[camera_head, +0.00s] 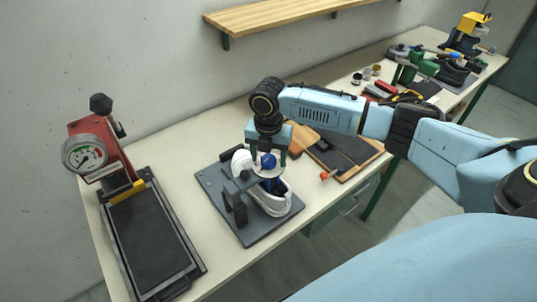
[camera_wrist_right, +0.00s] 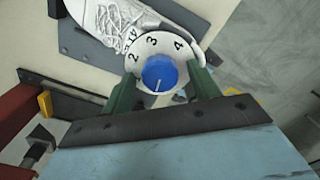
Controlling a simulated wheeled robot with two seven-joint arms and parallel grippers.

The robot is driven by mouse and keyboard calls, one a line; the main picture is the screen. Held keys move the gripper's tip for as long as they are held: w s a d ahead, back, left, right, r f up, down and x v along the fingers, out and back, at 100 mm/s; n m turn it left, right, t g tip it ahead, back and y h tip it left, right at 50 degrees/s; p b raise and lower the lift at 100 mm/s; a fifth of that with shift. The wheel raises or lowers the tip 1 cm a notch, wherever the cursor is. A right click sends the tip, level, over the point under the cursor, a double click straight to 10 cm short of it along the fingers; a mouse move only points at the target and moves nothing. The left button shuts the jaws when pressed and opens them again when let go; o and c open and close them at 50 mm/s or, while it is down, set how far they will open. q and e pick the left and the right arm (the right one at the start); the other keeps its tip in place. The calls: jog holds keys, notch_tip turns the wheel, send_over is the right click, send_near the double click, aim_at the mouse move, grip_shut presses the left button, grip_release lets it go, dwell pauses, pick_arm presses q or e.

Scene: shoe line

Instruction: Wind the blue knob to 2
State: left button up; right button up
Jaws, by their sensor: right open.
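The blue knob (camera_wrist_right: 160,73) sits in the middle of a white dial (camera_wrist_right: 163,45) with black numbers; 2, 3 and 4 are readable along its far side. The knob's white mark points down toward my gripper's body, away from those numbers. In the head view the knob (camera_head: 268,160) is above a white shoe (camera_head: 272,203) on a dark grey fixture. My right gripper (camera_wrist_right: 161,80) is open, its green fingers on either side of the knob with gaps showing. It comes down from above in the head view (camera_head: 268,150). My left gripper is out of view.
A red press with a gauge (camera_head: 84,154) and black bed stands at left. The grey fixture base (camera_head: 212,183) lies on the cream bench. A wooden shelf (camera_head: 275,17) is on the wall. Tools and a dark board (camera_head: 350,146) lie to the right, with a small orange ball-ended part (camera_head: 324,176).

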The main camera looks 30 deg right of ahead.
jog(key=c, duration=1)
